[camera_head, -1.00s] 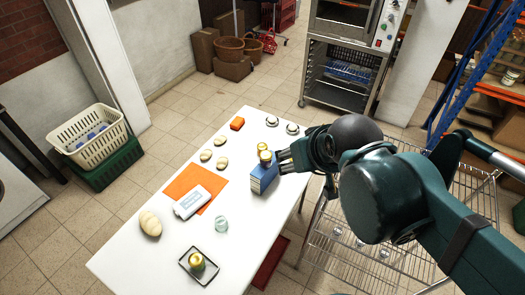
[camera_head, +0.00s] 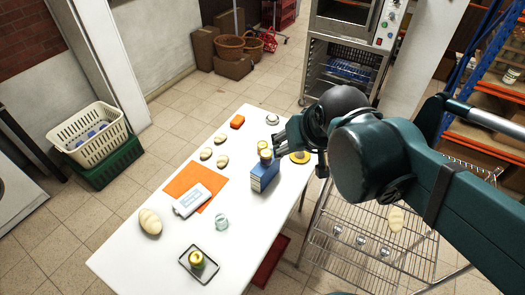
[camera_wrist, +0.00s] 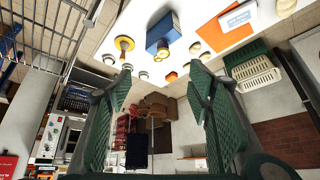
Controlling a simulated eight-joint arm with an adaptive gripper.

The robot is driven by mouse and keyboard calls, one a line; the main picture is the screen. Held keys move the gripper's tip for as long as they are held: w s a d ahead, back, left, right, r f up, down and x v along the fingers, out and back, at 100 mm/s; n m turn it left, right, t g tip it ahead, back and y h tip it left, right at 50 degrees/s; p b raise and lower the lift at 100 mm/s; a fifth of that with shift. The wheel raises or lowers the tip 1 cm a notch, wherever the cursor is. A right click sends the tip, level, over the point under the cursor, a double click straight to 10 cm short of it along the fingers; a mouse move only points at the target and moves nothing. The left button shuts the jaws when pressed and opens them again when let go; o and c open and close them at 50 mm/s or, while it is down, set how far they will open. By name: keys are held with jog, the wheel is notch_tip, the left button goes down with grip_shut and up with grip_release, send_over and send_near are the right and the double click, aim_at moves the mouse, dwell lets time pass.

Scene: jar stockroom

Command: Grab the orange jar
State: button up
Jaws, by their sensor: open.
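My gripper (camera_head: 280,142) is open and empty, just right of the box-top jar in the head view. In the wrist view that jar lies beyond the gap between my fingertips (camera_wrist: 161,69).
A yellow round item (camera_head: 300,157) sits right of the blue box, below my gripper. A wire rack (camera_head: 350,255) stands at right.

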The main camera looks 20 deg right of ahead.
jog(key=w+f+m+g+b, duration=0.1)
jog(key=w+f+m+g, duration=0.15)
jog(key=w, duration=1.05)
jog(key=m+g+h+b, duration=0.1)
jog(key=m+g+b, duration=0.25)
jog(key=m, duration=0.45)
send_over(262, 144)
jog(key=s, duration=0.1)
jog(key=f, duration=3.3)
jog(key=shift+a+f, duration=0.15)
jog(key=shift+a, duration=0.15)
jog(key=shift+w+f, duration=0.15)
jog(key=shift+f, duration=0.3)
jog(key=shift+f, duration=0.1)
jog(key=shift+w+d+f+b, duration=0.15)
jog(key=shift+f+b, duration=0.2)
jog(key=shift+f, duration=0.85)
